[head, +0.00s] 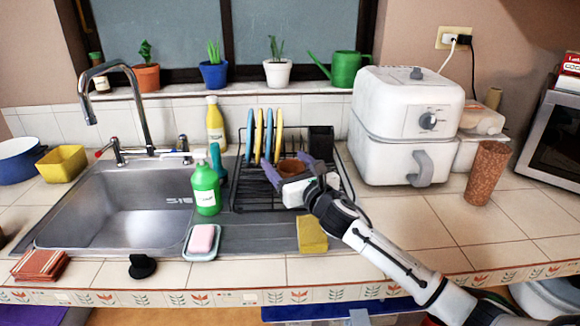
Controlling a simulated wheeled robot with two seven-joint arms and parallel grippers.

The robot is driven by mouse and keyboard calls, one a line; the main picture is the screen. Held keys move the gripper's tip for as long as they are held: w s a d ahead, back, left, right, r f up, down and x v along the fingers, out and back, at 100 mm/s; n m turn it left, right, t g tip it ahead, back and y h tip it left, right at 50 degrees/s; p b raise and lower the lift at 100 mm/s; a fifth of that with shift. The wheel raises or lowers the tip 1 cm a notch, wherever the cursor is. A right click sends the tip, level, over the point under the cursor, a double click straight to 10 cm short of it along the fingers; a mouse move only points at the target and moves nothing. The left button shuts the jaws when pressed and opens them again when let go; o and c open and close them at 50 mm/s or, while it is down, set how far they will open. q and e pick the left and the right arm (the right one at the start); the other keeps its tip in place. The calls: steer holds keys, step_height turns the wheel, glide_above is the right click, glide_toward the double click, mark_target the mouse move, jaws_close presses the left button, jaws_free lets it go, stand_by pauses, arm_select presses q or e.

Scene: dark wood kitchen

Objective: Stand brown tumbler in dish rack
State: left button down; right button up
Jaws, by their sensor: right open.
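The brown tumbler (291,166) shows as a small brown rounded shape inside the black wire dish rack (243,196). My right gripper (286,163) reaches over the front of the rack from the lower right. Its purple fingers are open, one on each side of the tumbler. The gripper hides the tumbler's lower part, so I cannot tell what it rests on or whether it touches a finger. Blue and yellow plates (267,135) stand upright in the rack, behind and left of the tumbler. My left gripper is out of view.
A green soap bottle (206,190) stands left of the rack, beside the sink (120,212). A yellow sponge (312,234) lies in front. A white air fryer (405,125) stands right of the rack. A taller speckled brown cup (487,172) stands on the right counter.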

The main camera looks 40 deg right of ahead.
mark_target(297, 174)
steer(key=s, duration=0.4)
steer(key=s+a, duration=0.1)
steer(key=s, duration=0.3)
steer(key=s+a, duration=0.1)
steer(key=s, duration=0.2)
steer(key=shift+s+b, duration=0.4)
stand_by(0.8)
